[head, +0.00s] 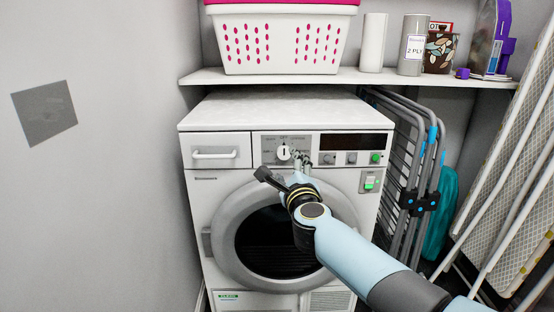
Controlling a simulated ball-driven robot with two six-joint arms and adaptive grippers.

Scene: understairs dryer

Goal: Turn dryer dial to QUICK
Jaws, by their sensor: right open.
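The white dryer (205,178) stands against the back wall with its round door closed. Its dial (283,153) is a white knob on the left part of the grey control panel. The knob's dark mark looks near vertical; the small labels around it are too small to read surely. My right gripper (299,157) reaches up from the lower right, in front of the panel. It is open, its fingertips just right of the dial. I cannot tell whether they touch the knob. My left gripper is not in view.
Several small buttons (351,158) and a dark display (350,143) lie right of the dial. A shelf (200,77) above carries a white basket (290,45). Folded racks (405,165) and an ironing board (520,170) crowd the right side. A plain wall closes the left.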

